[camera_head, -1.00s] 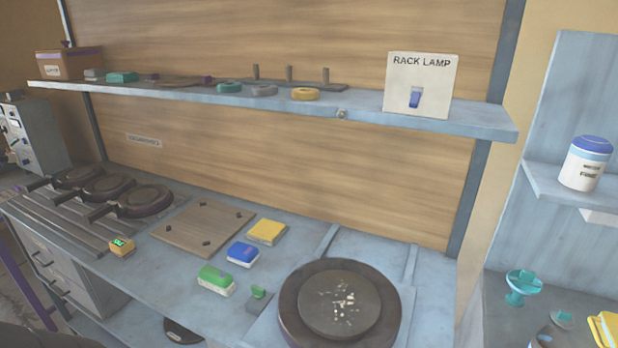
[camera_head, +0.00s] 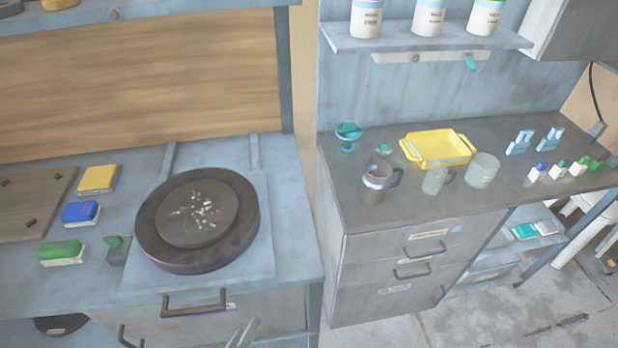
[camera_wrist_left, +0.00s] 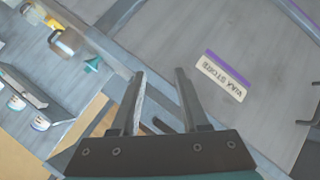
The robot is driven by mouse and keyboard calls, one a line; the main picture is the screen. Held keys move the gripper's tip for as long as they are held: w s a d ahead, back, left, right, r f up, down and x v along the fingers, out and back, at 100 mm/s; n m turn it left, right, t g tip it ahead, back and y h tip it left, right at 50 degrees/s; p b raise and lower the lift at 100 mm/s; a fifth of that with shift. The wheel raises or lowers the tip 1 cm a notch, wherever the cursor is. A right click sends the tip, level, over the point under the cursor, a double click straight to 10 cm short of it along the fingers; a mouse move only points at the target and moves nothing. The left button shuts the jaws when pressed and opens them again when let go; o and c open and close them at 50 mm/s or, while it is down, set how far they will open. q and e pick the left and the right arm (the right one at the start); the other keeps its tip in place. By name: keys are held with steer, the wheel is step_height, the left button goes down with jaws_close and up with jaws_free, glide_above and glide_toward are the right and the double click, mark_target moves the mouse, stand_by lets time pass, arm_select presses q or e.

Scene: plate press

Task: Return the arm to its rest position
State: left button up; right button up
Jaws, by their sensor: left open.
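My left gripper (camera_head: 243,334) shows only as fingertips at the bottom edge of the head view, in front of the drawer below the round plate. In the left wrist view my left gripper (camera_wrist_left: 158,85) is open, its two fingers apart with nothing between them. Beyond the fingers is a grey surface with a label reading "WAX STORE" (camera_wrist_left: 222,76). My right gripper is not in any view. The rest position itself is not marked in the frames.
The round dark plate (camera_head: 160,238) with pale flecks sits on the left bench, beside green (camera_head: 62,253), blue (camera_head: 80,213) and yellow (camera_head: 97,179) blocks. The right counter holds a yellow tray (camera_head: 410,150), mugs (camera_head: 374,188) and small bottles (camera_head: 538,172). Floor is open at lower right.

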arm_select(q)
steer(key=s+a+r+m+g+y, duration=0.1)
steer(key=s+a+r+m+g, duration=0.15)
steer(key=r+m+g, duration=0.7)
steer(key=s+f+m+b, duration=0.1)
steer(key=s+f+b, duration=0.2)
steer(key=f, duration=2.6)
steer(key=s+a+f+b, duration=0.2)
steer(key=s+f+b, duration=0.1)
steer(key=s+f, duration=1.2)
steer(key=shift+s+a+f+g, duration=0.2)
steer(key=shift+a+g, duration=0.05)
steer(key=shift+g, duration=0.1)
